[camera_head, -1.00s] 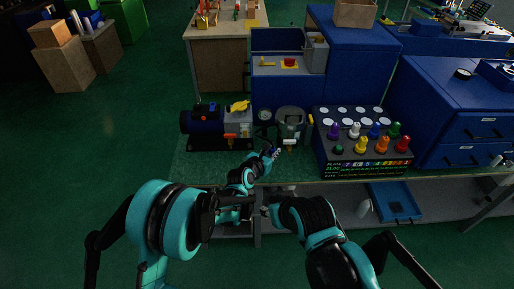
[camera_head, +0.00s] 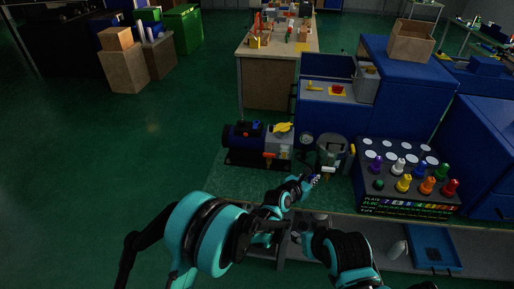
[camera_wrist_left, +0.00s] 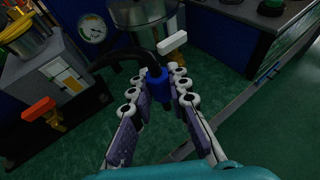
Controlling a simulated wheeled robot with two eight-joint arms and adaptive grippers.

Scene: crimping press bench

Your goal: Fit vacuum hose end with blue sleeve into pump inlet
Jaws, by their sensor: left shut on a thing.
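The pump (camera_head: 258,143), with a dark blue motor and grey block, stands at the left of the bench. In the left wrist view its grey block (camera_wrist_left: 28,82) is at left, with an orange-handled valve (camera_wrist_left: 42,112). My left gripper (camera_head: 312,180) is in front of the metal chamber (camera_head: 332,152), right of the pump. In the left wrist view its white-tipped fingers are closed around the blue sleeve (camera_wrist_left: 157,78) of a black hose (camera_wrist_left: 140,57). The sleeve is apart from the pump block. I cannot pick out the inlet.
A pressure gauge (camera_wrist_left: 92,28) sits between the pump and chamber. A white-handled valve (camera_wrist_left: 172,43) is close beyond the sleeve. A black rack (camera_head: 410,180) with colored knobs stands at right. Bare green bench top lies in front of the pump.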

